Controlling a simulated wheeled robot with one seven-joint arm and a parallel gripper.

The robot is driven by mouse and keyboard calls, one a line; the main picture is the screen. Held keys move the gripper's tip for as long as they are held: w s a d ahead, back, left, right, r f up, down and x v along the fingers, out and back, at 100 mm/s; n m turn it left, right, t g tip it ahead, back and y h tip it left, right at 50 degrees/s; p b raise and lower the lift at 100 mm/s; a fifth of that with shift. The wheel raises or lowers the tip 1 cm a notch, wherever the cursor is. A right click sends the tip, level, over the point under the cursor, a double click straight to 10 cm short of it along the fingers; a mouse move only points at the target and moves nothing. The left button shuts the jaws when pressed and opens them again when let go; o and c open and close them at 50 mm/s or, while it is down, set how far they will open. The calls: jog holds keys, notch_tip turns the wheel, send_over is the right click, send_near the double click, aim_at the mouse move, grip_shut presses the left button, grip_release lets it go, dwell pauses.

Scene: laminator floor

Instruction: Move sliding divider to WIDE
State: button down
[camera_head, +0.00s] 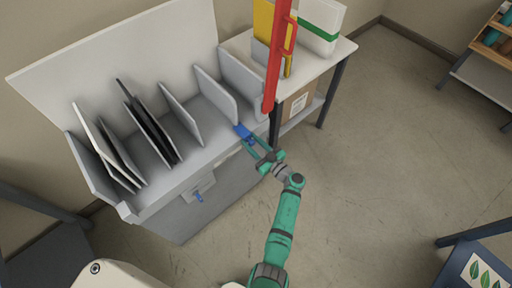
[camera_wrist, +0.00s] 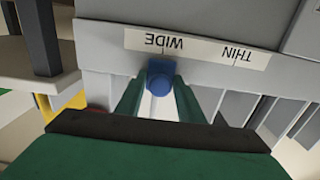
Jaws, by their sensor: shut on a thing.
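The sliding divider's blue knob (camera_head: 243,131) is at the front edge of the grey sorting bin (camera_head: 160,190), near its right end. My gripper (camera_head: 256,147) is shut on this knob. In the wrist view, the knob (camera_wrist: 160,76) sits between my two green fingertips (camera_wrist: 160,88). A white label strip (camera_wrist: 197,47) shows upside down with WIDE and THIN. The knob is right beside the word WIDE, apart from THIN. A light grey upright panel (camera_head: 215,94) stands just behind the knob; its link to the knob is not clear.
Several grey and dark panels (camera_head: 150,130) lean in the bin to the left. A red post (camera_head: 277,60) and a side table (camera_head: 340,48) with folders stand right of the knob.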

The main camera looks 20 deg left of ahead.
jog(key=shift+w+d, duration=0.15)
jog(key=shift+w, duration=0.15)
jog(key=shift+w+d, duration=0.1)
jog(key=c, duration=1.5)
grip_release()
jog(key=shift+o, duration=0.2)
jog(key=v, duration=1)
jog(key=shift+s+d, duration=0.3)
